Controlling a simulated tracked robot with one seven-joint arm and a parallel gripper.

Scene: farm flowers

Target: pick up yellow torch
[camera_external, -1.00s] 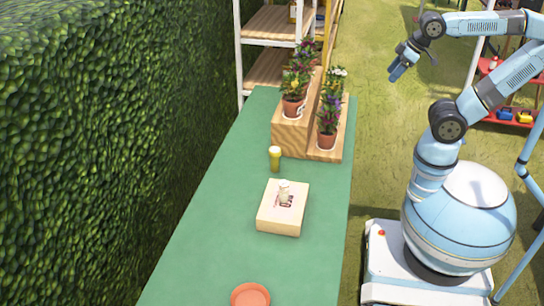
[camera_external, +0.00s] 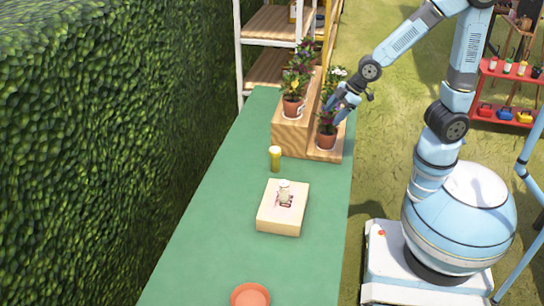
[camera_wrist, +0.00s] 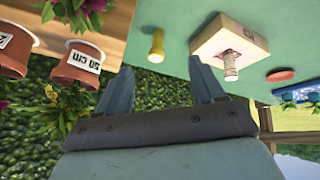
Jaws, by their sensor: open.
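The yellow torch (camera_external: 275,158) stands upright on the green table (camera_external: 215,215), between the wooden plant stand and a pale box. It also shows in the wrist view (camera_wrist: 157,46), beyond my fingertips and apart from them. My gripper (camera_external: 337,100) is over the right edge of the table, by the potted plants at the plant stand. In the wrist view my gripper (camera_wrist: 157,80) has its two fingers spread with nothing between them.
A pale box (camera_external: 283,208) with a small pale bottle (camera_external: 284,190) on it stands nearer the camera. Potted plants (camera_external: 327,138) stand on the wooden stand (camera_external: 290,138), close to my gripper. An orange dish (camera_external: 250,296) lies at the near end. A hedge (camera_external: 90,160) borders the left.

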